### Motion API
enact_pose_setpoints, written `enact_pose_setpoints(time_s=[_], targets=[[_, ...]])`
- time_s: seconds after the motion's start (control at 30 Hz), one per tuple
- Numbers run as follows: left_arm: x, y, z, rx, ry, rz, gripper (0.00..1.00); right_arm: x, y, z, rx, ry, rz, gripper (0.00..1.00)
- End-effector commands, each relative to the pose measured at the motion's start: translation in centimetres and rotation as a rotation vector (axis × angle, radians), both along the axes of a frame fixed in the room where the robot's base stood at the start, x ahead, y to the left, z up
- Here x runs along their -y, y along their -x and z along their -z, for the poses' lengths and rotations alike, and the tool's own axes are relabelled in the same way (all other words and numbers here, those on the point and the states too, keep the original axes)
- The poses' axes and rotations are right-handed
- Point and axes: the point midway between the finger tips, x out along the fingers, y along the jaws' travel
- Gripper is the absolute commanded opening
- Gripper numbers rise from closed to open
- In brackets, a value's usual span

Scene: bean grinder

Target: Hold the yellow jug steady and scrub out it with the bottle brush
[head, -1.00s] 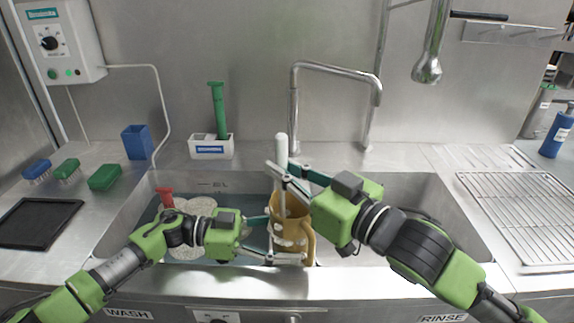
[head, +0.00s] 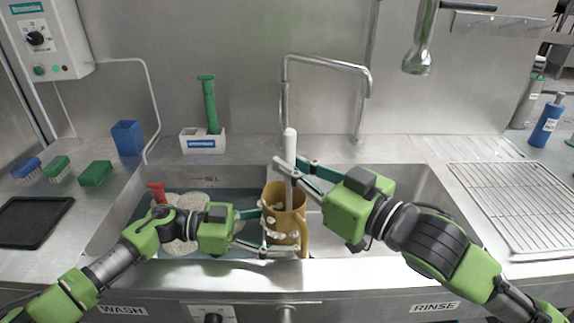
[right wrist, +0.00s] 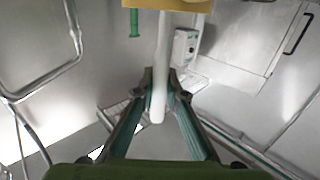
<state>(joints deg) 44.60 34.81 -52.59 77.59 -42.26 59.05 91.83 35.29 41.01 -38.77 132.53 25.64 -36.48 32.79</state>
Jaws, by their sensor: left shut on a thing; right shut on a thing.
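The yellow jug (head: 286,222) stands upright at the front middle of the sink, with white foam blobs on its side. My left gripper (head: 266,230) is shut on the jug from the left, low on its body. The bottle brush (head: 290,142) stands nearly upright with its lower end inside the jug. Its head is hidden by the jug wall. My right gripper (head: 288,168) is shut on the brush's white handle, above the jug's rim. In the right wrist view the handle (right wrist: 162,60) runs between the fingers, with a strip of the jug (right wrist: 170,4) at the top edge.
The left basin holds water, pale plates (head: 182,240) and a red-handled item (head: 157,190). A tap (head: 326,62) arches behind the jug. A white holder with a green brush (head: 209,108) stands at the back. A wire rack (head: 515,200) lies right.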

Motion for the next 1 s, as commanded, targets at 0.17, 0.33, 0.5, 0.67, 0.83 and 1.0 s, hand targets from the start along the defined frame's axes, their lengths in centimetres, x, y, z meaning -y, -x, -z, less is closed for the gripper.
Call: enact_pose_setpoints(time_s=[0.17,0.33,0.5,0.67,0.83,1.0], targets=[[0.0,0.0,-0.1,0.001,0.001,0.0,0.5,0.6,-1.0,0.1,0.001,0.004,0.004,0.0],[0.0,0.0,-0.1,0.001,0.001,0.0,0.5,0.5,-1.3,0.1,-0.001,0.002,0.003,0.0],[0.0,0.0,-0.1,0.001,0.001,0.001,0.5,0.0,-2.1,0.0,-0.002,0.001,0.002,0.0],[0.0,0.0,-0.1,0.001,0.001,0.001,0.5,-0.3,-2.6,0.0,-0.001,0.002,0.002,0.0],[0.0,0.0,-0.1,0.001,0.001,0.001,0.5,-0.9,-2.5,0.0,-0.001,-0.001,0.0,0.0],[0.0,0.0,-0.1,0.001,0.001,0.001,0.5,-1.9,-2.5,0.0,-0.001,0.0,0.0,0.0]])
